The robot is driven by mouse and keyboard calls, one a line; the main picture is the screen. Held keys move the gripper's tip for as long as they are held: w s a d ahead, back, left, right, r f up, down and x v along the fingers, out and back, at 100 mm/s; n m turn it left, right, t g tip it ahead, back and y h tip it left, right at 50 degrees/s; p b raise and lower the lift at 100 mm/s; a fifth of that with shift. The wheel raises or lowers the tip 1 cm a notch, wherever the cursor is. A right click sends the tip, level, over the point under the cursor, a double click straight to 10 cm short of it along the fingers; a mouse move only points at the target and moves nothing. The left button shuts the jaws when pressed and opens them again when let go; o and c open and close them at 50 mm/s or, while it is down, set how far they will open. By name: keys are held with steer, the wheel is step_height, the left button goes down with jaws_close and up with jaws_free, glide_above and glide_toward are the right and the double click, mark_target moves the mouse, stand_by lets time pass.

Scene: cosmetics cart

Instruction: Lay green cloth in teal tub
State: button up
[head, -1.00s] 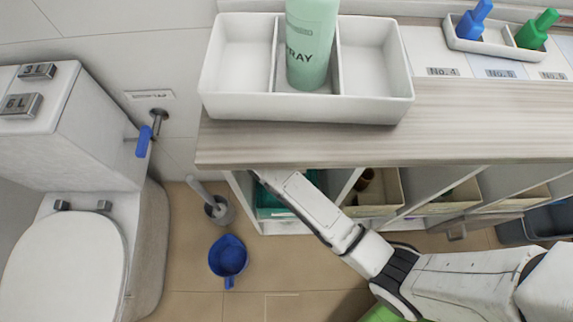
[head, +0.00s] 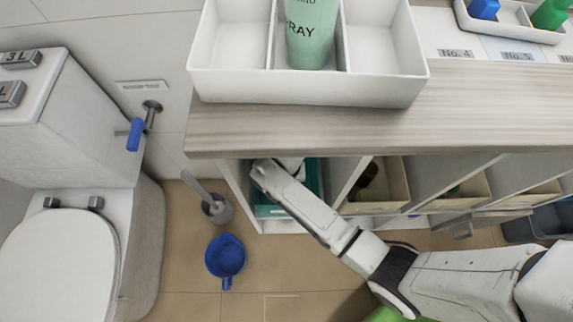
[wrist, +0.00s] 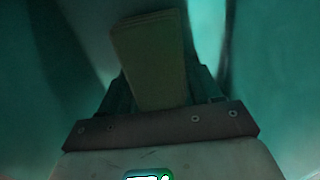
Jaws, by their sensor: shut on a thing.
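The teal tub (head: 315,178) sits in the leftmost compartment under the counter. My arm covers part of it in the head view. The wrist view is dim, with teal tub walls (wrist: 275,70) on both sides of my gripper (wrist: 158,88). My gripper is shut on the green cloth (wrist: 150,50), a folded, dull olive strip standing out between the fingers. The fingertips and the cloth are hidden in the head view. I cannot tell whether the cloth touches the tub's bottom.
The wooden counter (head: 480,125) overhangs the compartments. A white divided tray (head: 230,85) with a green spray bottle (head: 310,35) stands on it. A beige bin (head: 385,190) fills the compartment to the right. A blue scoop (head: 226,257) and a brush holder (head: 217,209) stand on the floor.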

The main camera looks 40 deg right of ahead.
steer(key=shift+f, duration=0.15)
steer(key=o, duration=1)
step_height(320, 180, up, 12)
steer(key=p, duration=0.4)
steer(key=shift+r, duration=0.2)
